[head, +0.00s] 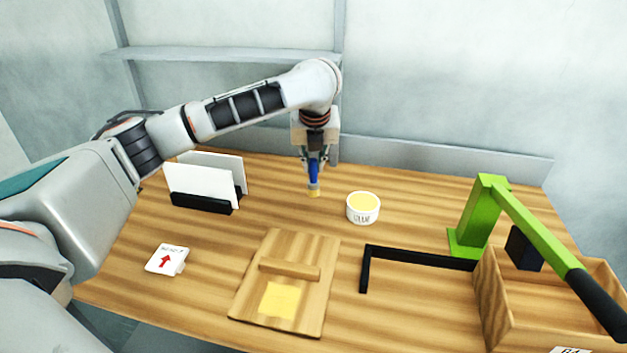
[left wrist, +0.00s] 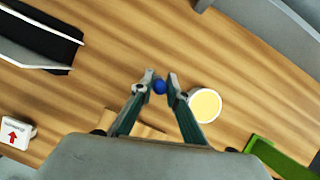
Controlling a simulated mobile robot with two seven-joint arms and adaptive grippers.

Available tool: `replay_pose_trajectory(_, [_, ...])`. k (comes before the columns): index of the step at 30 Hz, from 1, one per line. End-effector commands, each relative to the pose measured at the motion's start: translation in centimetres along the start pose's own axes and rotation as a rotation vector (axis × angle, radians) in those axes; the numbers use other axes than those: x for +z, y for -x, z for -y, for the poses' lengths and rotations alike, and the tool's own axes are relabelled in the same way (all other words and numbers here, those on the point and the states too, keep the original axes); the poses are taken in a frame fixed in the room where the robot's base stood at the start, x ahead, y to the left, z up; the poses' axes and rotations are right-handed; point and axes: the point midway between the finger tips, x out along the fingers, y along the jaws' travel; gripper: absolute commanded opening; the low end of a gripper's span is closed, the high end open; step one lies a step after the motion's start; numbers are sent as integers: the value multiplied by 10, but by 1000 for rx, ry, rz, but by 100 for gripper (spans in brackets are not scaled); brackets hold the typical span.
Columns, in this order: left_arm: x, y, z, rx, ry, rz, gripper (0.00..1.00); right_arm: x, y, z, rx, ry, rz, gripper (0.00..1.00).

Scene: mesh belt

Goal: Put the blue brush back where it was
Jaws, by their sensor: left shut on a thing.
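The blue brush (head: 314,172) hangs upright in my left gripper (head: 314,158), with its yellowish bristle end pointing down. The left gripper is shut on its blue handle, which also shows between the fingertips in the left wrist view (left wrist: 160,87). The brush is at the back middle of the table, left of the white glue cup (head: 363,208). I cannot tell whether its tip touches the table. The cup holds yellow glue and stands to the right of the gripper in the left wrist view (left wrist: 205,105). My right gripper is not in view.
A wooden board (head: 245,297) with a crossbar and yellow patch lies in front. A black holder with white cards (head: 205,185) and a red-arrow sign (head: 167,260) are left. A black angle bar (head: 420,257), green lever press (head: 482,215) and wooden box (head: 490,300) are right.

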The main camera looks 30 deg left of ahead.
Motion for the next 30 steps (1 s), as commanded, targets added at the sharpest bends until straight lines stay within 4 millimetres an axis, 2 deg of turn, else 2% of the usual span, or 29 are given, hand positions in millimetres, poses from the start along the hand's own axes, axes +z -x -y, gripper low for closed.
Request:
replay_pose_trajectory(5, [-5, -10, 0, -1, 0, -1, 0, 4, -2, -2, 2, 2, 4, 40])
replay_pose_trajectory(12, [-18, -41, 0, 0, 0, -2, 0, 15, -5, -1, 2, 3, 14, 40])
replay_pose_trajectory(19, [-17, -41, 0, -1, 0, 1, 0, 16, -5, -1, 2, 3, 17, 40])
replay_pose_trajectory(27, [-18, -42, 0, 0, 0, 0, 0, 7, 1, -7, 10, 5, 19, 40])
replay_pose_trajectory(28, [-18, -43, 0, -1, 0, 0, 20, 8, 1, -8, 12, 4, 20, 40])
replay_pose_trajectory(30, [-18, -44, 0, -1, 0, 0, 32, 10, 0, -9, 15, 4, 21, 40])
